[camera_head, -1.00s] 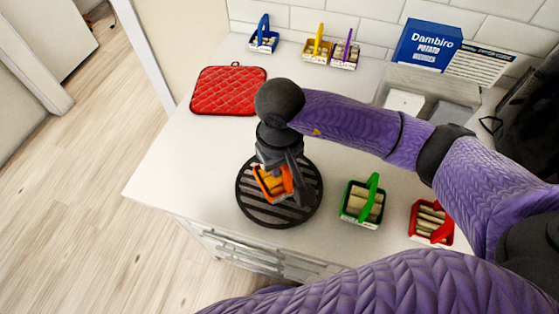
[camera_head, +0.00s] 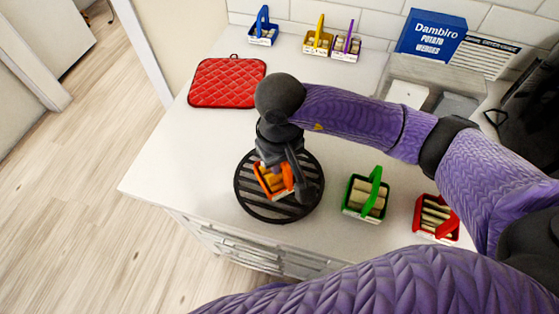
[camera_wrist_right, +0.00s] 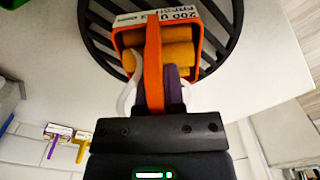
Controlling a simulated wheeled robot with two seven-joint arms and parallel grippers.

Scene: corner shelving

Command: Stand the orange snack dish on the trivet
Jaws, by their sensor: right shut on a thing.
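The orange snack dish (camera_head: 266,186), a small basket with a tall handle and tan contents, is over the round black slatted trivet (camera_head: 247,207). In the right wrist view, the dish (camera_wrist_right: 194,73) appears upright within the trivet's outline, and the trivet (camera_wrist_right: 222,12) shows behind it. My right gripper (camera_head: 283,172) points down from above and is shut on the dish's orange handle (camera_wrist_right: 153,62). The gripper hides part of the dish in the head view. I cannot tell whether the dish's base touches the slats. My left gripper is not in view.
A green basket (camera_head: 353,197) and a red basket (camera_head: 430,213) stand right of the trivet. A red quilted pad (camera_head: 228,82) lies behind left. Blue (camera_head: 263,38), yellow (camera_head: 318,45) and purple-handled (camera_head: 345,49) baskets stand by the wall. White counter is clear left of the trivet.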

